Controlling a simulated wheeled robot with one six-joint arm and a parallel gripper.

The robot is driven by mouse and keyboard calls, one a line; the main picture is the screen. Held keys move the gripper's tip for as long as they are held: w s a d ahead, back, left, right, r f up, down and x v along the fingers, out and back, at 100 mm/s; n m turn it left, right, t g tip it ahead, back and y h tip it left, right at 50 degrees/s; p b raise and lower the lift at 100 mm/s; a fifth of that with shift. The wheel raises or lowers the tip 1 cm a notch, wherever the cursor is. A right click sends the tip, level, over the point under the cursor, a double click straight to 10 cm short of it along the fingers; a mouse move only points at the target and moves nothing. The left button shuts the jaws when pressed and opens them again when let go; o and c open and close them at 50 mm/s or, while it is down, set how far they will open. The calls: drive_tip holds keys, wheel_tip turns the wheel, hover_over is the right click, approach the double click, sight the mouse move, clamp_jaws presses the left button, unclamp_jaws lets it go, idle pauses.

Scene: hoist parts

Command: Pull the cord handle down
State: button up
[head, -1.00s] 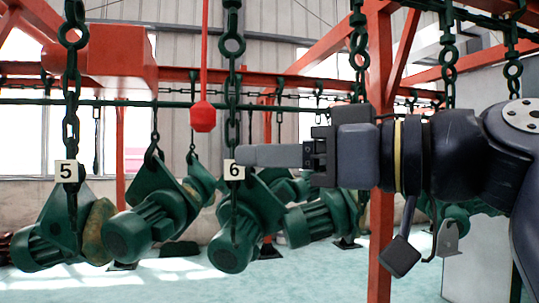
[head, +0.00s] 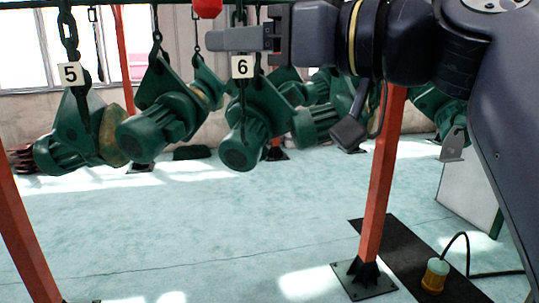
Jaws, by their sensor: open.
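The red cord handle (head: 207,8) is a faceted knob cut off by the top edge of the head view. The cord above it is out of view. My gripper (head: 216,39) points left, with its fingertips just below the handle in the picture. A gap shows between them, and I cannot tell their difference in depth. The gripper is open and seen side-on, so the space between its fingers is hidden. It holds nothing that I can see.
Several green hoist motors (head: 163,123) hang on chains behind, with number plates 5 (head: 70,74) and 6 (head: 243,67). A red post (head: 381,180) stands right of centre. The pale floor in the middle is clear.

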sight(208, 18)
drive_tip(key=shift+p+x, duration=0.9)
drive_tip(key=shift+x, duration=1.95)
drive_tip(key=shift+b+v, duration=1.75)
drive_tip(key=shift+v, duration=3.65)
drive_tip(key=p+x, duration=0.2)
drive_tip(key=x, duration=0.1)
drive_tip(key=r+p+x, duration=0.1)
drive_tip(key=p+x, duration=0.1)
drive_tip(key=x, duration=0.2)
drive_tip(key=r+p+x, duration=0.1)
drive_tip(key=x, duration=0.3)
drive_tip(key=shift+p, duration=0.4)
wheel_tip(208, 18, up, 3)
drive_tip(key=p, duration=0.3)
drive_tip(key=shift+s, duration=0.1)
drive_tip(key=v, duration=0.1)
drive_tip(key=b+v, duration=0.1)
drive_tip(key=v, duration=0.1)
drive_tip(key=b+v, duration=0.1)
drive_tip(key=shift+d+f, duration=0.3)
drive_tip(key=shift+d, duration=0.05)
drive_tip(key=shift+b+v, duration=0.75)
drive_tip(key=shift+v, duration=1.3)
drive_tip(key=shift+s+r, duration=0.1)
